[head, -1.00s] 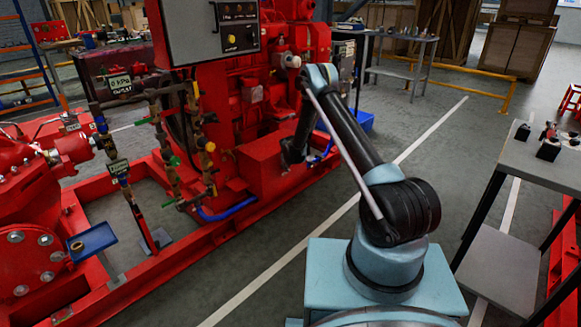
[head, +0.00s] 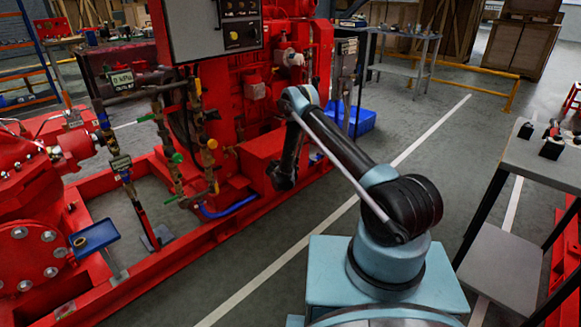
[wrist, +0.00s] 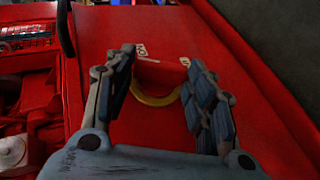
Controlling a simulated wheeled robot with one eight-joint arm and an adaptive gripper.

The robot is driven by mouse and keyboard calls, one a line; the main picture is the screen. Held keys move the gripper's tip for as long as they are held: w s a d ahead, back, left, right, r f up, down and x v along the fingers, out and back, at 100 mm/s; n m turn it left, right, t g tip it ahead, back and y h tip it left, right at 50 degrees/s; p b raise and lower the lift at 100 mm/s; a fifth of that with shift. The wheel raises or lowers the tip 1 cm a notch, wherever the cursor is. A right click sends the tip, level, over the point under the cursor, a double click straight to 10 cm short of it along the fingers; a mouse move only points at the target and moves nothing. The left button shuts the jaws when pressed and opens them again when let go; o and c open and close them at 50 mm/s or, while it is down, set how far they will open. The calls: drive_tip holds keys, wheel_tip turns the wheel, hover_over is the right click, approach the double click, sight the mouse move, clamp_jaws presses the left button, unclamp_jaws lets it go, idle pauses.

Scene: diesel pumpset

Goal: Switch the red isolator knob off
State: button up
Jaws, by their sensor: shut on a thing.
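In the wrist view my gripper (wrist: 165,92) has its two fingers spread on either side of the red isolator knob (wrist: 158,74), shut on it. A curved yellow rim (wrist: 158,98) shows around the knob's near side. Small white labels (wrist: 148,49) lie just beyond it on the red panel, one by each fingertip; their text is only partly readable. In the head view my gripper (head: 283,178) points down beside the red engine base. The knob is hidden there, and I cannot tell its turned position.
The red pumpset (head: 262,152) with pipes and valves (head: 180,157) stands left of my arm. A grey control panel (head: 205,30) hangs above. A blue bin (head: 362,122) sits behind my arm. A grey table (head: 545,170) stands at right. Open floor with a white line (head: 270,280) lies between.

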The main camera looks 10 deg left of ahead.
drive_tip(key=shift+s+a, duration=0.1)
drive_tip(key=shift+a, duration=0.15)
drive_tip(key=o, duration=1.1)
drive_tip(key=shift+f, duration=0.15)
drive_tip(key=shift+c, duration=0.2)
drive_tip(key=shift+d, duration=0.1)
drive_tip(key=v, duration=0.7)
drive_tip(key=shift+s, duration=0.2)
